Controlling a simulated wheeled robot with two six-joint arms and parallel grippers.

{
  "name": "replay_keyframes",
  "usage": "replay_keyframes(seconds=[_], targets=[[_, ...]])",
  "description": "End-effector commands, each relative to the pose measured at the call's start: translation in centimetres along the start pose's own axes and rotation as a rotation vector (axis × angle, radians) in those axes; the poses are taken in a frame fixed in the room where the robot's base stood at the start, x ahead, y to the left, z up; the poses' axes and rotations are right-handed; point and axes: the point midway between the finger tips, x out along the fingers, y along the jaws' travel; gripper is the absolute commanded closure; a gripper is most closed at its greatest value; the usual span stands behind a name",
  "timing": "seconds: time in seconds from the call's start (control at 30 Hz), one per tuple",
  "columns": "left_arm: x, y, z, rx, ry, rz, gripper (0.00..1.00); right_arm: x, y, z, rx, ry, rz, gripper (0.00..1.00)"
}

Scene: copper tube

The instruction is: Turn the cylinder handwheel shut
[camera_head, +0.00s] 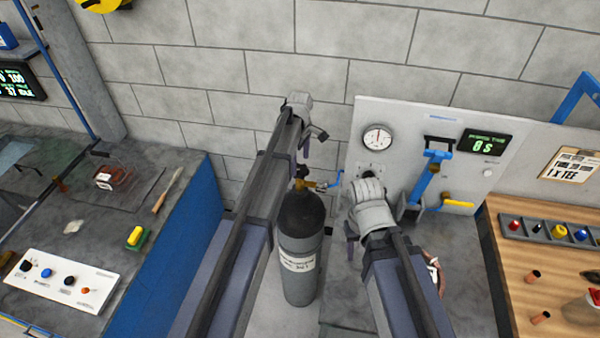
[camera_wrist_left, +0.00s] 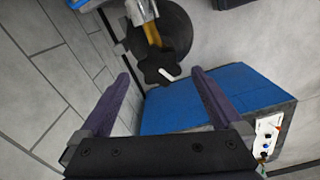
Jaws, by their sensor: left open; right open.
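The grey gas cylinder (camera_head: 300,245) stands upright between my arms, with a white label on its front. Its dark handwheel (camera_head: 301,172) is on top, partly hidden beside my left arm. In the left wrist view the dark handwheel (camera_wrist_left: 153,66) with a white mark lies between my open fingertips in the picture, beyond them, with the brass valve (camera_wrist_left: 150,33) behind it. My left gripper (camera_head: 312,142) is open and empty, above and behind the cylinder. My right gripper (camera_head: 352,238) is open, right of the cylinder, its fingers partly hidden by its wrist.
A panel with a gauge (camera_head: 377,137) and blue lever (camera_head: 428,178) stands behind my right arm. A blue-sided bench (camera_head: 165,255) is at left, with a control box (camera_head: 62,278). A wooden bench (camera_head: 520,270) with copper fittings is at right.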

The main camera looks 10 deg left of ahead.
Motion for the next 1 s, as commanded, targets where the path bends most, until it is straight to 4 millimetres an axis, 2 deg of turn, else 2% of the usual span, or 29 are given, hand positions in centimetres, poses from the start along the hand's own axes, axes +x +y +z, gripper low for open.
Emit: replay_keyframes(seconds=[0.03,0.2,0.57,1.0], targets=[[1.4,0.0,0.0,0.000,0.000,0.000,0.00,1.4,-0.1,-0.1,0.001,0.001,0.000,0.50],[2.9,0.0,0.0,0.000,0.000,0.000,0.00,2.9,-0.3,-0.2,0.000,0.001,0.000,0.50],[3.0,0.0,0.0,0.000,0.000,0.000,0.01,3.0,-0.3,-0.2,0.000,0.001,0.000,0.50],[3.0,0.0,0.0,0.000,0.000,0.000,0.51,3.0,-0.3,-0.2,0.000,0.001,0.000,0.50]])
